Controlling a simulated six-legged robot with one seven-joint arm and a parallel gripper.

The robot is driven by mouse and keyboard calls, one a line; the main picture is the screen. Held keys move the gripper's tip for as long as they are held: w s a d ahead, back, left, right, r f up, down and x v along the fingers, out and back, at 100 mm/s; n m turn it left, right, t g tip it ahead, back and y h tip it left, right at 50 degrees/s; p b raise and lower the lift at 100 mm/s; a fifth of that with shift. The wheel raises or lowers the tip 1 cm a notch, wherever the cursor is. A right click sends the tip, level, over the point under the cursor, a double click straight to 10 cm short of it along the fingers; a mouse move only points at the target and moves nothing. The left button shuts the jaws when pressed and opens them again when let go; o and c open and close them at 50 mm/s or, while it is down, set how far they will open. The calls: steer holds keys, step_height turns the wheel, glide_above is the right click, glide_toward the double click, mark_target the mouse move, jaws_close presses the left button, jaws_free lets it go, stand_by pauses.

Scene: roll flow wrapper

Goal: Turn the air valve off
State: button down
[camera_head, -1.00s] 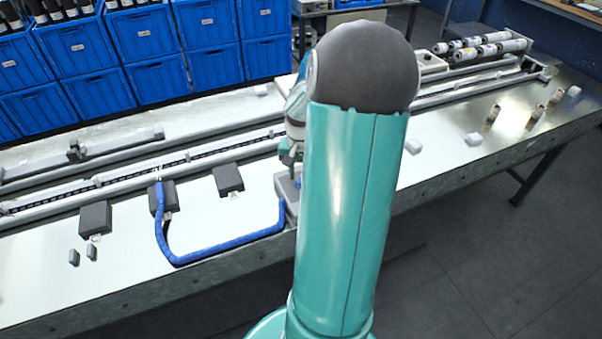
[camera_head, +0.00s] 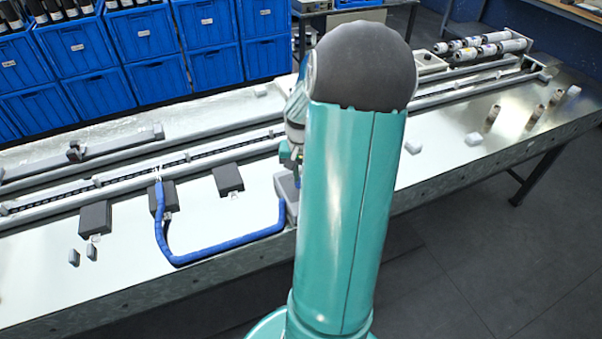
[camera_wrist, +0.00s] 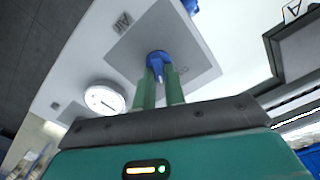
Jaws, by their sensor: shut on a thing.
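The air valve's blue handle (camera_wrist: 158,62) shows in the wrist view, on a grey box (camera_wrist: 130,50) marked "AIR". The two green fingers of my gripper (camera_wrist: 160,84) are shut on the blue handle, one on each side. In the head view the grey box (camera_head: 287,188) stands on the table at the end of the blue hose, partly hidden by my arm. My gripper's end (camera_head: 290,155) shows just above that box; its fingertips are mostly hidden there.
A round white gauge (camera_wrist: 104,98) sits beside the handle. The blue hose (camera_head: 215,248) curves along the table's front edge. Black boxes (camera_head: 228,180) lie to the left on the white table. Blue crates (camera_head: 145,35) stand behind, and a long rail runs along the table.

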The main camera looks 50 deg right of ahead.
steer(key=n, duration=0.5)
steer(key=shift+w+a, duration=0.1)
steer(key=shift+w, duration=0.05)
steer(key=n, duration=0.6)
steer(key=shift+a, duration=0.15)
steer(key=shift+n, duration=0.3)
steer(key=c, duration=1.5)
jaws_free()
steer(key=shift+o, duration=0.2)
steer(key=shift+r, duration=0.1)
step_height(320, 180, up, 14)
